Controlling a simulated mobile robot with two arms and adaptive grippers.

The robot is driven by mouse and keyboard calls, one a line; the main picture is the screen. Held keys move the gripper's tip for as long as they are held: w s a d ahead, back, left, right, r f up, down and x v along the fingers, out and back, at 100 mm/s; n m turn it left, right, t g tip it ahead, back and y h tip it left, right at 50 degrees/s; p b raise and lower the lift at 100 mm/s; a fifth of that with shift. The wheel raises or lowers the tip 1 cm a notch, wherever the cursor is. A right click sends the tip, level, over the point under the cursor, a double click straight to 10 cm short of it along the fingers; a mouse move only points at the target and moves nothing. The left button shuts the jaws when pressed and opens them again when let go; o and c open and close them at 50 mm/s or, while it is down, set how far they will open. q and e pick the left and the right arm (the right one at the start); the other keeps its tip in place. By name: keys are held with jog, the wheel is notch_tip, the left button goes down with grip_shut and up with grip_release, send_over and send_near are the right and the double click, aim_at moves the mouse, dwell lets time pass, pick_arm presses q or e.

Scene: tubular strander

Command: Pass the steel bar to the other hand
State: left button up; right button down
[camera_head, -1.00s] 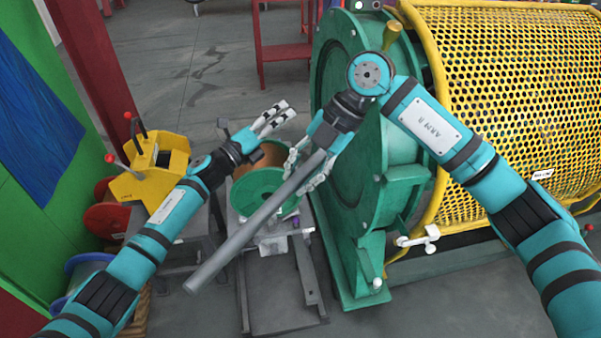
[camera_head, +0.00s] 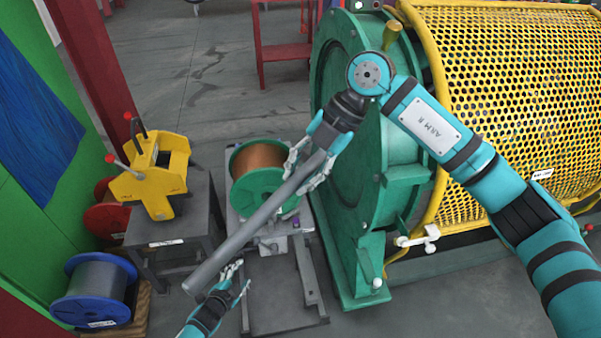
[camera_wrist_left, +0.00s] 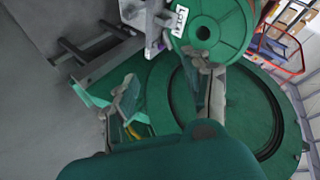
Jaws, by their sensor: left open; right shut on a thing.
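The steel bar (camera_head: 248,229) is a long grey rod, tilted down to the lower left in the head view. My right gripper (camera_head: 306,168) is shut on its upper end. The bar's lower end hangs free. My left gripper (camera_head: 234,278) is open and empty, just to the right of the bar's lower end; a gap to the bar cannot be judged. In the left wrist view the spread fingers of my left gripper (camera_wrist_left: 165,95) have nothing between them, and I cannot make out the bar there.
A green-flanged copper spool (camera_head: 258,160) sits on a stand behind the bar. The green strander frame (camera_head: 350,240) with its yellow mesh guard (camera_head: 510,90) is at the right. A yellow device (camera_head: 155,185) stands on a grey table at the left, with a blue spool (camera_head: 95,290) below.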

jog(key=shift+r, duration=0.1)
pick_arm(q)
jog(key=s+a+f+n+g+y, duration=0.1)
jog(key=s+a+f+n+g, duration=0.15)
jog(key=s+f, duration=0.7)
jog(key=s+a+f+n+g+y, duration=0.1)
jog(key=s+f+n+g, duration=0.4)
jog(key=s, duration=0.7)
jog(key=s+f+n+g, duration=0.1)
jog(key=s+f, duration=0.1)
jog(key=s, duration=0.6)
jog(key=s+a+f+n+g, duration=0.1)
jog(key=s+f, duration=0.1)
jog(key=s, duration=0.7)
jog(key=s+f+n+g+y, duration=0.1)
jog(key=s+f, duration=0.1)
jog(key=s, duration=0.7)
jog(key=shift+a+f, duration=0.3)
jog(key=shift+f, duration=0.1)
